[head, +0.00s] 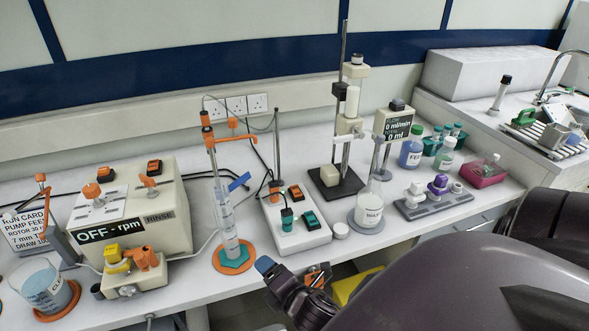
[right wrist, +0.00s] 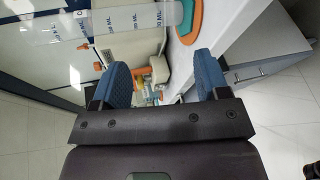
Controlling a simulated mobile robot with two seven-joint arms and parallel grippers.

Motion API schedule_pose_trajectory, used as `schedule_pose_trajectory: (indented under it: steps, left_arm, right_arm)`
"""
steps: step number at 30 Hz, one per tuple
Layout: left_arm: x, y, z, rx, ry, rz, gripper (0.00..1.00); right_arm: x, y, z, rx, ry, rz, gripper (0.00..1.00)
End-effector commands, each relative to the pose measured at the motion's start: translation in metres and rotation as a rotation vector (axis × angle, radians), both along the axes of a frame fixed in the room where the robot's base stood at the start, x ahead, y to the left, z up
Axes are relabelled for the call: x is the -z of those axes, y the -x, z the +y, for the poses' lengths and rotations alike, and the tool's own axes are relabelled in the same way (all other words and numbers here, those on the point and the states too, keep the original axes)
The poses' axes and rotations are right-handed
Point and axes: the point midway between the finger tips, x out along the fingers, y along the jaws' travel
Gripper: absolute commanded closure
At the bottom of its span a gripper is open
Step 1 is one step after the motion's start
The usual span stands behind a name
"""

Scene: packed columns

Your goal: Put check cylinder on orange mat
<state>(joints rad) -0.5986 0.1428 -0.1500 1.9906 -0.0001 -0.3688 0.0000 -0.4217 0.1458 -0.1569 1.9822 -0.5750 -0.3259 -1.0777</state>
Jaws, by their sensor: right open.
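A tall clear graduated cylinder (head: 226,222), which I take for the check cylinder, stands upright on a teal foot under an orange-armed stand. Its foot rests on a round orange mat (head: 219,265) at the bench's front edge. The cylinder (right wrist: 145,17), with teal foot and orange mat (right wrist: 196,30), shows at the top of the right wrist view. My right gripper (head: 277,268) is in front of the bench edge, right of the cylinder and apart from it. In the right wrist view its blue fingers (right wrist: 163,72) are spread with nothing between them. My left gripper is out of view.
A pump unit (head: 166,207) and a beaker (head: 47,291) on another orange mat are left. A white switch box (head: 297,235), a flask (head: 369,208) and a grey rack (head: 432,206) stand right. Little bare bench lies between them.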

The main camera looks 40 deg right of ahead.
Motion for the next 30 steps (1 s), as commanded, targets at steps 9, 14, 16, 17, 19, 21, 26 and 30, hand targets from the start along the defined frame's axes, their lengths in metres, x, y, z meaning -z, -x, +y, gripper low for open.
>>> schedule_pose_trajectory:
  steps: [9,14,16,17,19,21,26,30]
  left_arm:
    - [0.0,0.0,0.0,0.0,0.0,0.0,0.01]
    - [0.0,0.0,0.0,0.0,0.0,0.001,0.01]
    - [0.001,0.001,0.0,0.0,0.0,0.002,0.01]
    - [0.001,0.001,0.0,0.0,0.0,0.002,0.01]
    - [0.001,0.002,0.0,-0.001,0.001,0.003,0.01]
    - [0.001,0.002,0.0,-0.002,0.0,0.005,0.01]
    - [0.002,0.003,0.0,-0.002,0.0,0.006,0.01]
    - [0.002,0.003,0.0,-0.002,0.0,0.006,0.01]
  right_arm:
    - [0.046,0.056,0.002,0.314,-0.95,0.07,0.32]
    - [0.06,0.077,0.005,0.475,-1.312,0.088,0.32]
    - [0.063,0.084,0.006,0.526,-1.418,0.092,0.32]
    - [0.064,0.085,0.006,0.543,-1.453,0.093,0.32]
    - [0.066,0.089,0.007,0.572,-1.51,0.094,0.32]
    - [0.067,0.09,0.007,0.586,-1.537,0.096,0.32]
    - [0.067,0.09,0.007,0.591,-1.546,0.095,0.32]
    - [0.067,0.09,0.007,0.59,-1.545,0.096,0.32]
